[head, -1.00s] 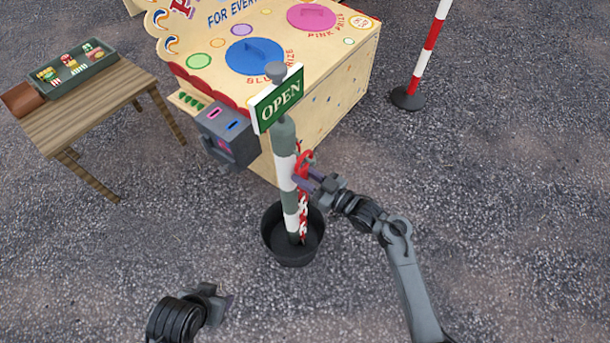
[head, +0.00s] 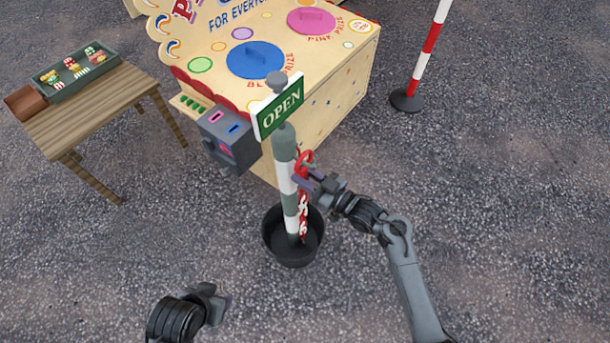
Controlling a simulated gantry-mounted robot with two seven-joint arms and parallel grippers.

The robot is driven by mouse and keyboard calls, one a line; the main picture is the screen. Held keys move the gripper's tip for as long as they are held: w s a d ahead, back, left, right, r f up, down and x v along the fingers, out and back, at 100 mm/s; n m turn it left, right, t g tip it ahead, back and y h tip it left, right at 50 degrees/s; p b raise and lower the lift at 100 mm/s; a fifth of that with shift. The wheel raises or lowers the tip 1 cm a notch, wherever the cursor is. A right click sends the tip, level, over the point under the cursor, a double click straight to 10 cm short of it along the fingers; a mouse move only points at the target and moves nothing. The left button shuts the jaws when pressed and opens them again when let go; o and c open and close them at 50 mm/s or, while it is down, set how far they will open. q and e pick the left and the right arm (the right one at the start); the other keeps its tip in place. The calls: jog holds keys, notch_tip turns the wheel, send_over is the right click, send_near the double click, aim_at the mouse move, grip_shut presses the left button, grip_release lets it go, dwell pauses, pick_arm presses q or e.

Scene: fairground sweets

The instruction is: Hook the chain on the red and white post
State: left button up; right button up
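The red and white post (head: 428,55) stands upright on a black round base at the upper right. A red and white chain (head: 304,217) hangs down beside a grey-green and white post (head: 288,185) that stands in a black bucket (head: 270,240). The chain's red hook (head: 304,158) is at its upper end. My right gripper (head: 308,181) is at the hook, touching or very close to it; whether its fingers are closed on it is too small to tell. My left gripper (head: 216,303) is low in the picture, away from everything, its fingers hard to make out.
A green OPEN sign (head: 279,106) tops the near post. A wooden game stand (head: 335,100) with a grey coin box (head: 228,140) is behind it. A wooden table (head: 95,113) with a tray is at left.

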dwell(0.4)
jog(key=shift+p+v, duration=1.3)
jog(key=shift+v, duration=0.55)
jog(key=p+v, duration=0.2)
jog(key=v, duration=0.1)
jog(key=shift+s+d, duration=0.2)
jog(key=shift+d, duration=0.15)
jog(key=shift+a+r, duration=0.1)
jog(key=shift+r, duration=0.05)
